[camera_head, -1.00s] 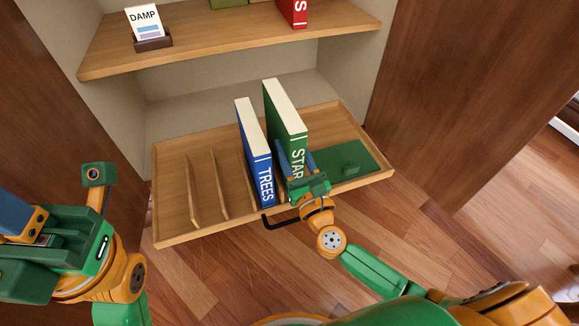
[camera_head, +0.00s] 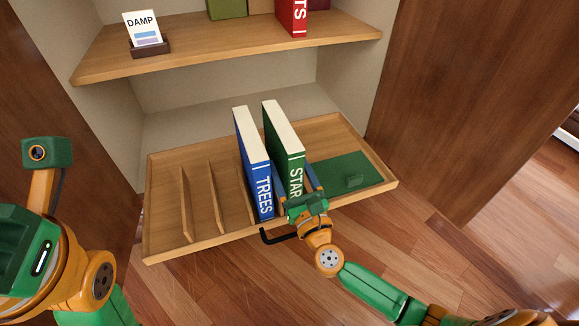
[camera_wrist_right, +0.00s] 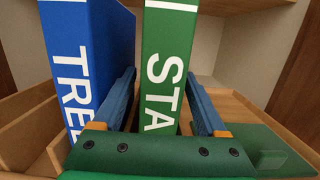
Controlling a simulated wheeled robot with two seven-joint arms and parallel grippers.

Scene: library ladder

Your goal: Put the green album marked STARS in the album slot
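The green album marked STARS (camera_head: 296,174) stands upright in the wooden tray (camera_head: 193,251), just right of the blue album marked TREES (camera_head: 263,190). Their tops are about level. My right gripper (camera_head: 298,184) is at the STARS spine, with a blue finger on each side. In the right wrist view, the STARS album (camera_wrist_right: 168,70) is between the spread fingers, with gaps beside it; the gripper looks open. The album's foot and its slot are hidden by my gripper. My left gripper is not clearly in view; only part of that arm shows at the left.
Thin wooden dividers (camera_head: 216,198) stand in the tray's left part, with empty slots between. A green pad (camera_head: 345,170) with a small block covers the right part. A black handle (camera_head: 279,237) juts from the front. A shelf (camera_head: 215,52) is above, with a DAMP card (camera_head: 143,28).

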